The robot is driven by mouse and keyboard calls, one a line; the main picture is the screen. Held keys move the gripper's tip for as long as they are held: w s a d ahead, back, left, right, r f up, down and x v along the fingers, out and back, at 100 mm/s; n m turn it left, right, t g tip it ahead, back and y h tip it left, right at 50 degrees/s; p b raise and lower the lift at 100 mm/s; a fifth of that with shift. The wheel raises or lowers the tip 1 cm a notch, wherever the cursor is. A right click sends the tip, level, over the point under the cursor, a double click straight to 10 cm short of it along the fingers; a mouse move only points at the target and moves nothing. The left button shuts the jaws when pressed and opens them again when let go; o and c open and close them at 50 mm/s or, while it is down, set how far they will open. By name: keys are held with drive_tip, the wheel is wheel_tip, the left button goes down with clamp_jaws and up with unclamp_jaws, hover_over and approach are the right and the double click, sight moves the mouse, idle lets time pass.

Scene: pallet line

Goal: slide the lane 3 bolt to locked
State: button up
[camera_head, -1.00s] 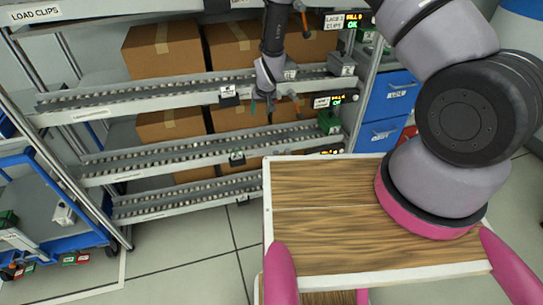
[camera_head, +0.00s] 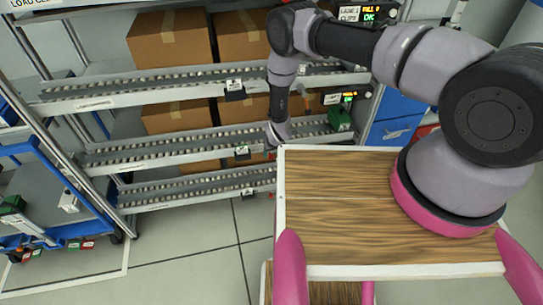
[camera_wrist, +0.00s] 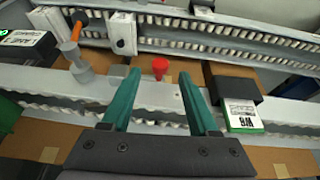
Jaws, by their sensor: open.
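A small red knob (camera_wrist: 160,67) sits on a pale rail (camera_wrist: 155,95) in the wrist view. It looks like a bolt handle, but I cannot read its lane number or tell its locked position. My gripper (camera_wrist: 162,75) is open, its two teal fingers apart and empty, with the knob between and just beyond the tips. I cannot tell whether they touch it. In the head view my gripper is low at the flow rack, largely hidden behind my wooden deck. The bottom lane (camera_head: 190,190) runs left of it, and its right end is hidden.
The wrist view shows an orange-handled lever (camera_wrist: 77,32) on a grey post, a white box (camera_wrist: 122,33), and a black holder (camera_wrist: 237,85) with a green-edged card to the right. A blue cart (camera_head: 35,150) stands at left.

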sight(271, 156)
drive_tip(key=shift+x, duration=1.6)
drive_tip(key=shift+c, duration=0.3)
clamp_jaws()
